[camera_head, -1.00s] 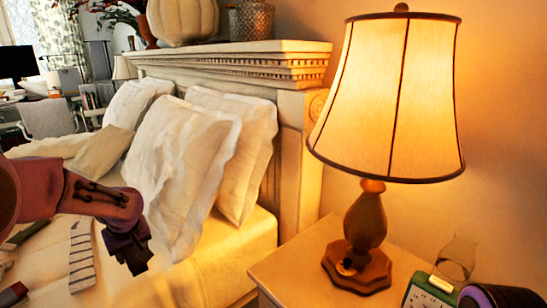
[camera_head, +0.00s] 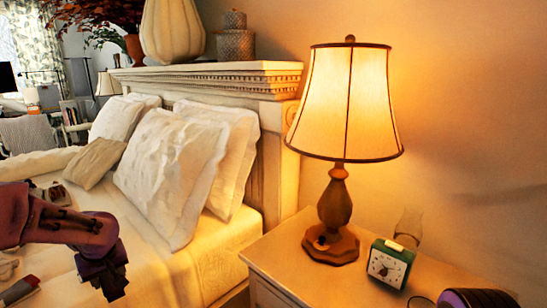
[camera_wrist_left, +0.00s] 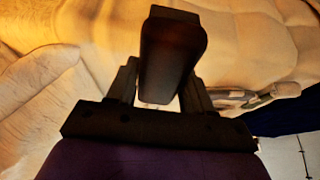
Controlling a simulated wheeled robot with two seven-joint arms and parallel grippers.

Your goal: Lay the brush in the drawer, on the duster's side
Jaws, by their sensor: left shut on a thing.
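My left gripper (camera_head: 108,278) is over the near part of the bed at lower left, pointing downward. In the left wrist view, the fingers (camera_wrist_left: 168,85) are shut on a dark, blocky thing, which I take to be the brush (camera_wrist_left: 172,50). Its bristles cannot be made out, and in the head view it cannot be told apart from the dark gripper. The drawer's inside is not in view; only the top of the nightstand (camera_head: 290,268) shows. I cannot pick out the duster. My right gripper is not in view.
A lit lamp (camera_head: 345,105) and a green clock (camera_head: 390,264) stand on the nightstand. White pillows (camera_head: 170,175) lean by the headboard (camera_head: 215,80). Small things, one red and grey (camera_head: 20,290), lie on the bed at left. A grey and white thing (camera_wrist_left: 250,95) shows in the wrist view.

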